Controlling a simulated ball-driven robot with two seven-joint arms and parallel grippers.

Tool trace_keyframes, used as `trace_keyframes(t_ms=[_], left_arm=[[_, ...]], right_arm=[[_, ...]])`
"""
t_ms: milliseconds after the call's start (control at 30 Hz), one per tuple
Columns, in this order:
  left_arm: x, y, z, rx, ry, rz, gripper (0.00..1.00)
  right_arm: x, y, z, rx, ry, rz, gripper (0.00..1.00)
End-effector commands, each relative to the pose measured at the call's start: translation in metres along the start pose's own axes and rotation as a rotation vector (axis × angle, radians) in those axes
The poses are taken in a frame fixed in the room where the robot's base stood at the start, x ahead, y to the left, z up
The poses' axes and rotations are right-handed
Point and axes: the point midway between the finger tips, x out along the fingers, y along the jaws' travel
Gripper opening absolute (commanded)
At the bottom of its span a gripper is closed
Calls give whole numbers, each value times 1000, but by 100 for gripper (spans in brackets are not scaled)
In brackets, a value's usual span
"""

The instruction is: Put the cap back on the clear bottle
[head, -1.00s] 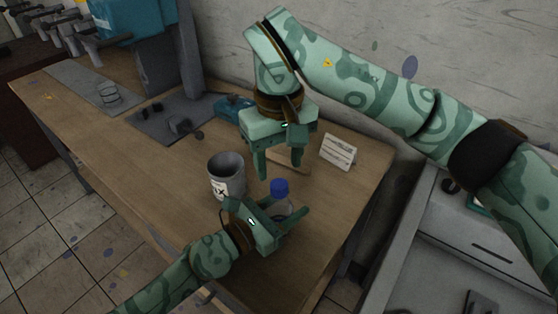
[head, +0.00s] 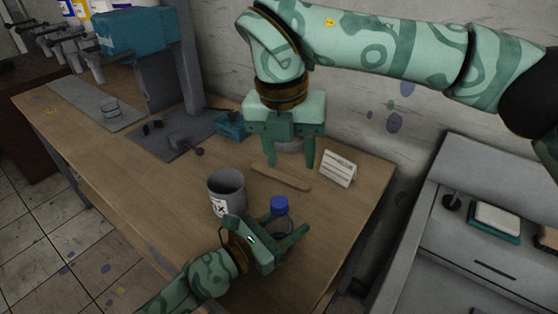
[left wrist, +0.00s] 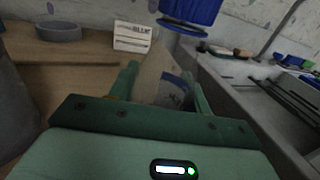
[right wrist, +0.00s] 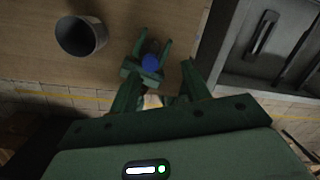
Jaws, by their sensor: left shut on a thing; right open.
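The clear bottle (head: 283,226) stands upright near the front right of the table, with its blue cap (head: 279,204) on top. In the left wrist view the cap (left wrist: 190,10) sits over the neck, above the labelled bottle body (left wrist: 168,90); how tightly it is seated I cannot tell. My left gripper (head: 290,222) is shut around the bottle's body, below the cap. My right gripper (head: 290,162) is open and empty, pointing down, raised above and behind the bottle. In the right wrist view the cap (right wrist: 151,63) shows from above.
A grey pot (head: 226,200) stands left of the bottle. A teal press (head: 135,30) is at the far left. A grey unit (head: 480,230) borders the right.

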Motion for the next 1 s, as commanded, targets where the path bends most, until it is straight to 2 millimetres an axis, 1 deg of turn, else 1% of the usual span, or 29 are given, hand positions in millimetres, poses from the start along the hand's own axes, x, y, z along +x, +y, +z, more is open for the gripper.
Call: trace_keyframes(t_ms=[33, 100, 167, 200, 267, 300, 367, 400, 500, 600, 700, 800, 900, 1000], left_arm=[[0, 0, 0, 0, 0, 0, 0], [0, 0, 0, 0, 0, 0, 0], [0, 0, 0, 0, 0, 0, 0], [0, 0, 0, 0, 0, 0, 0], [0, 0, 0, 0, 0, 0, 0], [0, 0, 0, 0, 0, 0, 0], [0, 0, 0, 0, 0, 0, 0], [0, 0, 0, 0, 0, 0, 0], [0, 0, 0, 0, 0, 0, 0], [0, 0, 0, 0, -1, 0, 0], [0, 0, 0, 0, -1, 0, 0], [0, 0, 0, 0, -1, 0, 0], [0, 0, 0, 0, -1, 0, 0], [0, 0, 0, 0, -1, 0, 0]], right_arm=[[0, 0, 0, -152, 6, 3, 47], [2, 0, -2, -390, 16, 10, 47], [4, 1, -3, -593, 24, 21, 47], [5, 2, -4, -728, 29, 28, 47], [8, 3, -6, -930, 36, 43, 47], [9, 4, -7, -1065, 40, 56, 47], [11, 6, -9, -1266, 41, 77, 47], [12, 7, -10, -1398, 38, 92, 47], [13, 10, -13, -1706, 21, 128, 47], [12, 14, -15, -1961, -7, 155, 47], [12, 16, -15, -2150, -34, 165, 47], [12, 16, -14, -2268, -51, 165, 47], [12, 16, -14, -2324, -56, 165, 47], [12, 16, -14, -2338, -58, 164, 47]])
